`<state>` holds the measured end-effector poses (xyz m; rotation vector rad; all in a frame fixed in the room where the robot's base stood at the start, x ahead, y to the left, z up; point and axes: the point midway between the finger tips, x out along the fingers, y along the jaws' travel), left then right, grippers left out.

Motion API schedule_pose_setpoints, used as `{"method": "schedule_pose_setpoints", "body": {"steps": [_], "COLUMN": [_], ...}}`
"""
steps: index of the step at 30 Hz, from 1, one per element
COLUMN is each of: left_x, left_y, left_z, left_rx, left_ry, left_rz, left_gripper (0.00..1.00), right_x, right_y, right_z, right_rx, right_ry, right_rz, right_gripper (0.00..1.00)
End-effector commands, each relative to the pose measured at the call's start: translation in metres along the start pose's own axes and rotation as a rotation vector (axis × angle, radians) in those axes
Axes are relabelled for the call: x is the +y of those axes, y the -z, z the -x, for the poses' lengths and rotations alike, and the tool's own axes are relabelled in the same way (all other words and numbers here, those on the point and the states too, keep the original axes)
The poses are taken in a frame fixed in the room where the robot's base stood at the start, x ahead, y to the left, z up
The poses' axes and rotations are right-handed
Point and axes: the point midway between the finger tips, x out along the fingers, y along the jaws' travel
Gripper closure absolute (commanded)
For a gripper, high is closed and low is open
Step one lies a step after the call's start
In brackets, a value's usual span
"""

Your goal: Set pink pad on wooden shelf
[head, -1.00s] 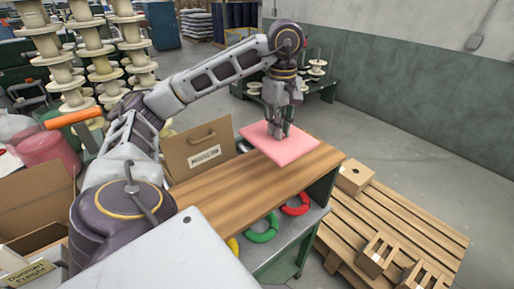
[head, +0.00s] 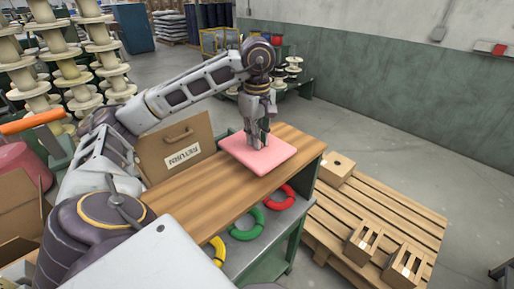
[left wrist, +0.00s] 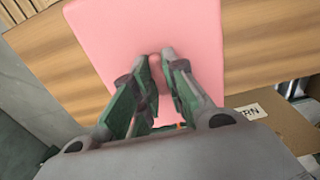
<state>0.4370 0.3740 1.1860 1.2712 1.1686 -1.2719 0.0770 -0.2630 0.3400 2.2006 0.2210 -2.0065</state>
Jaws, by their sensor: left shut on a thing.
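The pink pad (head: 262,156) is a flat square at the far end of the wooden shelf (head: 200,205), the top board of a green-framed unit. It appears to lie on or just above the wood; I cannot tell if it touches fully. My left gripper (head: 257,143) points down at the pad's middle and is shut on it. In the left wrist view the left gripper's fingers (left wrist: 158,62) are close together over the pink pad (left wrist: 120,30), with wooden shelf (left wrist: 260,45) on both sides. My right gripper is not in view.
Green (head: 247,225), red (head: 280,197) and yellow (head: 217,250) rings lie on the lower level. A cardboard box (head: 178,150) stands behind the shelf. A pallet (head: 375,225) with small wooden boxes is to the right. Bare wood lies left of the pad.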

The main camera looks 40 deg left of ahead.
Motion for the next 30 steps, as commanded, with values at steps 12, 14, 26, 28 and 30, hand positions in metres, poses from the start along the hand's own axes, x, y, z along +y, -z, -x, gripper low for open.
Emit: {"method": "schedule_pose_setpoints", "body": {"steps": [12, 14, 26, 28, 30], "left_x": [-0.001, -0.001, 0.000, 0.000, 0.000], "left_y": [0.000, 0.000, 0.000, 0.000, 0.000], "left_z": [-0.020, -0.026, -0.037, -0.037, -0.039], "left_rx": [0.001, 0.002, 0.000, 0.000, 0.000], "left_ry": [0.002, 0.002, -0.001, -0.001, -0.001], "left_rz": [-0.001, -0.001, -0.001, -0.001, -0.001], "left_gripper": [1.00, 1.00, 1.00, 1.00, 1.00], "right_x": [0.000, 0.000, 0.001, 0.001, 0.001], "right_y": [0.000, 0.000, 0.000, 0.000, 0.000], "right_z": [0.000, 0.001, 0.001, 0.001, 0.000], "right_rx": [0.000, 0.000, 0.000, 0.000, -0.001], "right_ry": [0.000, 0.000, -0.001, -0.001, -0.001], "right_rz": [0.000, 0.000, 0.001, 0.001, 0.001], "right_gripper": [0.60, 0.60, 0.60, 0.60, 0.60]}}
